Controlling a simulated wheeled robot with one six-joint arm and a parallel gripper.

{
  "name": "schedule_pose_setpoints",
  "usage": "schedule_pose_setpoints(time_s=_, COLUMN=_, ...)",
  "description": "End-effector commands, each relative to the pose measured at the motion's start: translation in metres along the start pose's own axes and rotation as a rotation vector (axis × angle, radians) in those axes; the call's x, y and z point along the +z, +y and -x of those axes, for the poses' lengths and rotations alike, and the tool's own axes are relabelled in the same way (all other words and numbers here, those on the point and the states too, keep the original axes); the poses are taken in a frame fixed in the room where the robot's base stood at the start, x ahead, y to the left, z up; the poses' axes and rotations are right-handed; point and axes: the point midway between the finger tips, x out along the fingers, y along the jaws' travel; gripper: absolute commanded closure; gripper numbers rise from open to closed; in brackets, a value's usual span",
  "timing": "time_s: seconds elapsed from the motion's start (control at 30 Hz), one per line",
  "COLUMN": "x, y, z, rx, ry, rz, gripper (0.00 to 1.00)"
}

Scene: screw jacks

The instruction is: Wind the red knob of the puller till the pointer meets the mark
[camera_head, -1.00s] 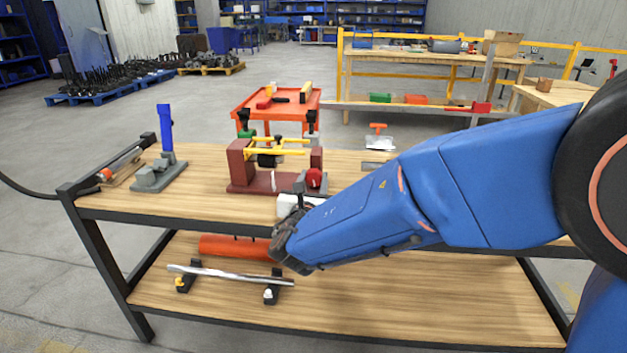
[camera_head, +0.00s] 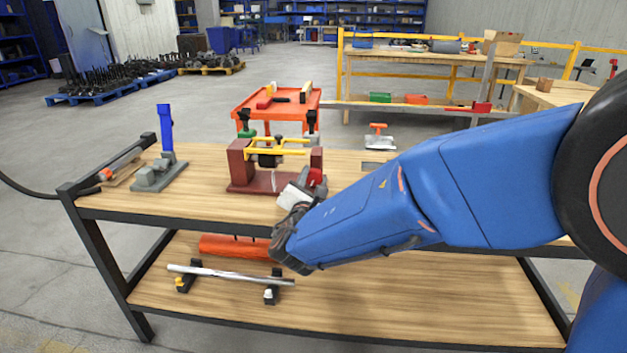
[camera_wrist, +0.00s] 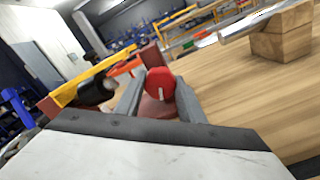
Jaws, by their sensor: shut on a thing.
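The puller is a dark red frame (camera_head: 240,165) with yellow bars, standing on the upper bench shelf. Its red knob (camera_head: 317,175) is at the right front end, partly covered by my gripper (camera_head: 304,186). In the wrist view the red knob (camera_wrist: 160,82) with a pale stripe sits between the two grey fingers, which are shut on it. The white gripper body looks tilted in the head view. A thin white line shows on the puller's front; I cannot tell whether it is the pointer or the mark.
A grey stand with a blue upright (camera_head: 166,130) is left of the puller. An orange-handled tool (camera_head: 378,135) lies behind to the right. A metal rod (camera_head: 230,274) rests on supports on the lower shelf. The bench top between the stand and puller is clear.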

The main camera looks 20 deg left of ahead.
Motion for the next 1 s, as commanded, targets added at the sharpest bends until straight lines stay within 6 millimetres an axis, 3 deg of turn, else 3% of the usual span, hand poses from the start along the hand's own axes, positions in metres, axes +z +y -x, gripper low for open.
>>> schedule_pose_setpoints(time_s=0.67, x=-0.0002, y=-0.0005, z=0.0002, rx=-0.001, ry=0.0, rz=-0.068, gripper=0.87)
schedule_pose_setpoints(time_s=0.7, x=-0.0002, y=-0.0005, z=0.0002, rx=-0.001, ry=0.0, rz=-0.068, gripper=0.55)
schedule_pose_setpoints(time_s=0.73, x=-0.0002, y=-0.0005, z=0.0002, rx=-0.001, ry=0.0, rz=-0.068, gripper=0.48)
schedule_pose_setpoints(time_s=1.0, x=-0.0001, y=-0.0002, z=0.0002, rx=0.0, ry=0.0, rz=-0.068, gripper=0.46)
